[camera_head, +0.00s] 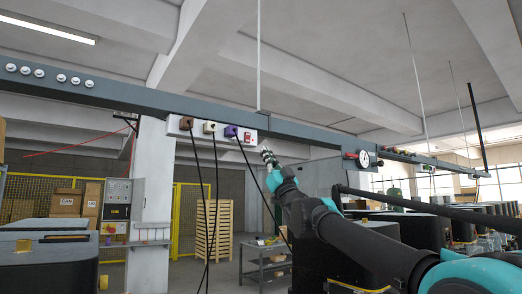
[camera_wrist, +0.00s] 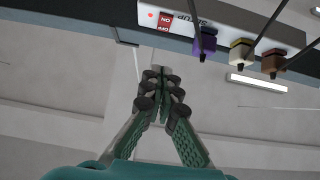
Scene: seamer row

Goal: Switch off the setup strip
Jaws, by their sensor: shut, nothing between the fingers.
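The setup strip (camera_head: 220,128) is a pale power strip on the grey overhead rail, with brown, cream and purple plugs in it. Its red rocker switch (camera_head: 247,136) is at the right end. In the wrist view the switch (camera_wrist: 165,22) shows upside-down ON and OFF marks, beside a small red light (camera_wrist: 150,15) that looks lit. I cannot tell which side of the rocker is pressed. My gripper (camera_head: 267,154) is just below and right of the switch, apart from it. In the wrist view my gripper (camera_wrist: 163,78) is shut and empty.
Black cords hang from the purple (camera_head: 230,131), cream (camera_head: 209,127) and brown (camera_head: 186,123) plugs, left of my gripper. The rail (camera_head: 300,133) runs on rightward to a round gauge (camera_head: 363,158). A grey cart (camera_head: 262,262) stands below.

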